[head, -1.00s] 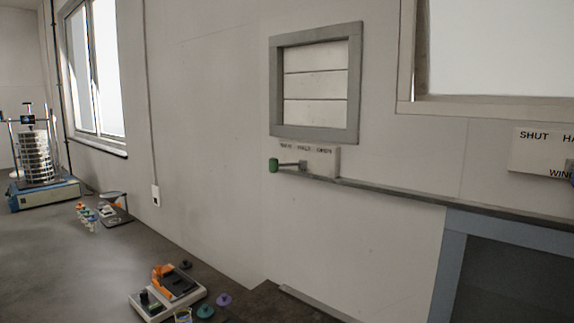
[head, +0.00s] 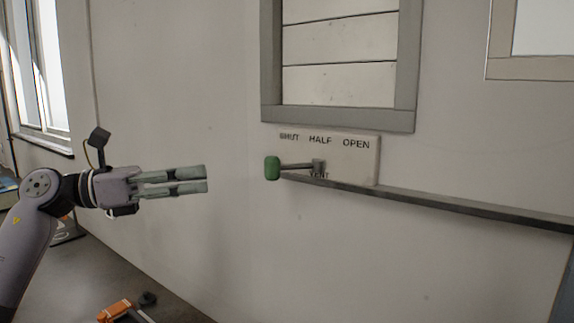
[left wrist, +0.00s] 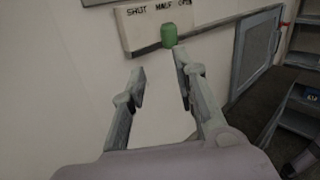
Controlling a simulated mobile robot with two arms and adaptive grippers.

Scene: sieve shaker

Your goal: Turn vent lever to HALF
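The vent lever has a green knob (head: 272,168) on a thin grey arm that points left, nearly level, from a pivot (head: 319,165). The pivot sits on a pale label plate (head: 362,162) reading SHUT, HALF, OPEN, with VENT below. The knob lies at the SHUT end, just below that word. My left gripper (head: 206,178) is to the left of the knob, apart from it, fingers pointing right. In the left wrist view its fingers (left wrist: 163,84) are spread and empty, with the green knob (left wrist: 169,36) beyond the fingertips. My right gripper is not in view.
A framed vent with slats (head: 340,50) is above the plate. A dark ledge (head: 450,205) runs along the wall right of the lever. An orange device (head: 116,311) sits on the bench below. The wall between gripper and knob is clear.

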